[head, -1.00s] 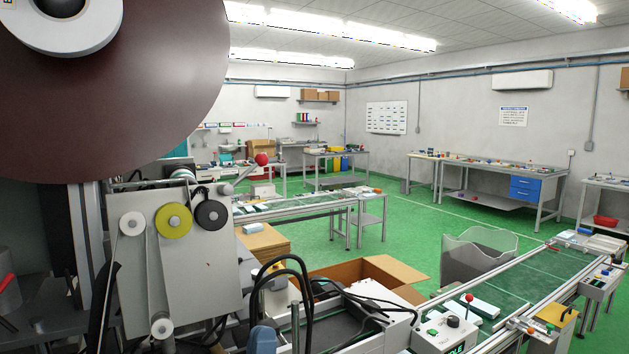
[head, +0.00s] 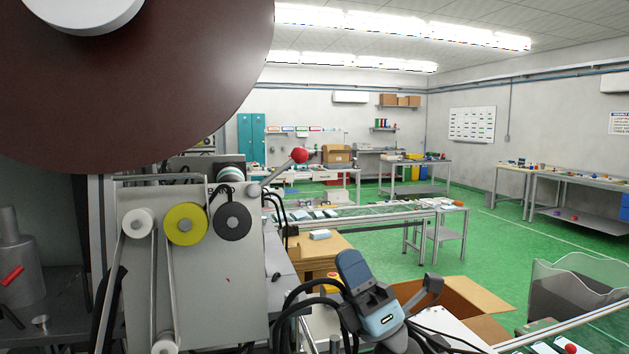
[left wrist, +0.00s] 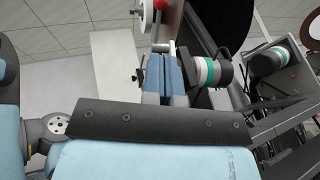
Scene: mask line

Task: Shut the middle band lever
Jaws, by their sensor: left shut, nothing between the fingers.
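A grey lever with a red ball knob (head: 300,156) sticks up and to the right from the labelling machine (head: 190,270) in the head view. It stands tilted, its foot beside the black roller. I cannot tell whether it is the middle band lever. My left gripper (head: 350,265), blue and grey, is below and right of the knob, apart from it. In the left wrist view its blue fingers (left wrist: 165,75) are shut and empty, with a teal-and-white banded roller (left wrist: 210,72) behind. A red knob (left wrist: 160,4) shows at that view's top edge. My right gripper is not in view.
A large brown disc (head: 130,90) hangs over the machine. White, yellow (head: 185,224) and black rollers sit on its front panel. Black cables loop beside my left gripper. An open cardboard box (head: 465,300) and a conveyor lie to the right.

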